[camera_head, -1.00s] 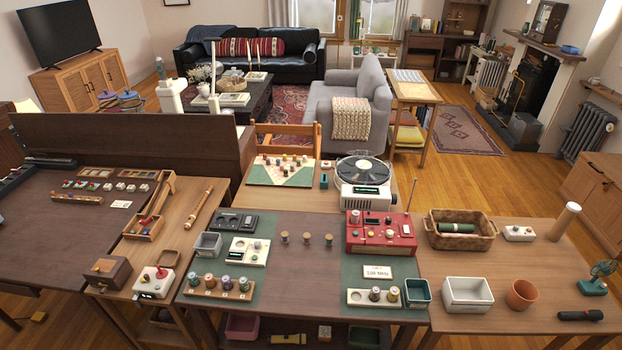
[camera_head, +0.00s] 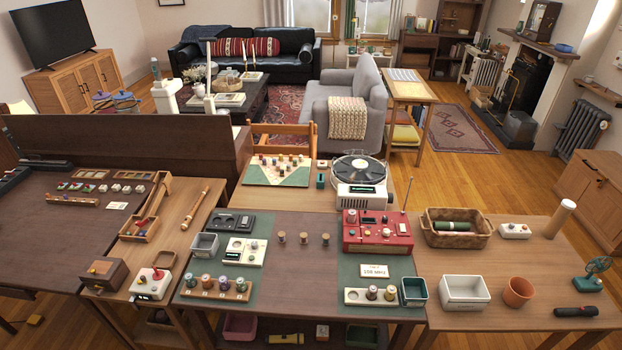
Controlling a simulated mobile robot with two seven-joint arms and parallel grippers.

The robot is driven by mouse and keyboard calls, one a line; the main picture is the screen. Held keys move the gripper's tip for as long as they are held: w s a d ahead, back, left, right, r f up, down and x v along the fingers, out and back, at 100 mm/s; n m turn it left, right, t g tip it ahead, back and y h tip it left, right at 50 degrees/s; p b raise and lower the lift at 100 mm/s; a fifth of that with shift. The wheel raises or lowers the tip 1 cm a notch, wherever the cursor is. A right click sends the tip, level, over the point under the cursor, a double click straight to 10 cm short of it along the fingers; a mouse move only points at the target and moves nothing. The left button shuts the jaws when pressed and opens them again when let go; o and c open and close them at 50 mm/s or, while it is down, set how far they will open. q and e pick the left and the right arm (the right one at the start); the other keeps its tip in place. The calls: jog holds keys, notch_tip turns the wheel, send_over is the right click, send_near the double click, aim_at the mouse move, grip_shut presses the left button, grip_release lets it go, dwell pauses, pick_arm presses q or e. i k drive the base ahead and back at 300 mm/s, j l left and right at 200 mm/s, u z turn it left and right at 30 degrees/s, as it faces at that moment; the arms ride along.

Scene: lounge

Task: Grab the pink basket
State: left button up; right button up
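The pink basket (camera_head: 240,326) sits low on a shelf beneath the middle table with the green mat. Neither my left nor my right gripper is in view.
The green-matted table (camera_head: 274,274) stands above the basket, with a red radio (camera_head: 377,231) and small parts on it. A yellow object (camera_head: 286,338) lies right of the basket on the shelf. A white bin (camera_head: 465,291) and a wicker basket (camera_head: 456,228) stand on the right table.

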aim_at(237, 327)
jog(key=u, duration=0.8)
jog(key=i+j+z, duration=0.1)
jog(key=i+j, duration=0.45)
jog(key=i+j+z, duration=0.15)
jog(key=i+j, duration=0.4)
jog(key=i+j+z, duration=0.1)
jog(key=i+j, duration=0.4)
jog(key=j, duration=0.3)
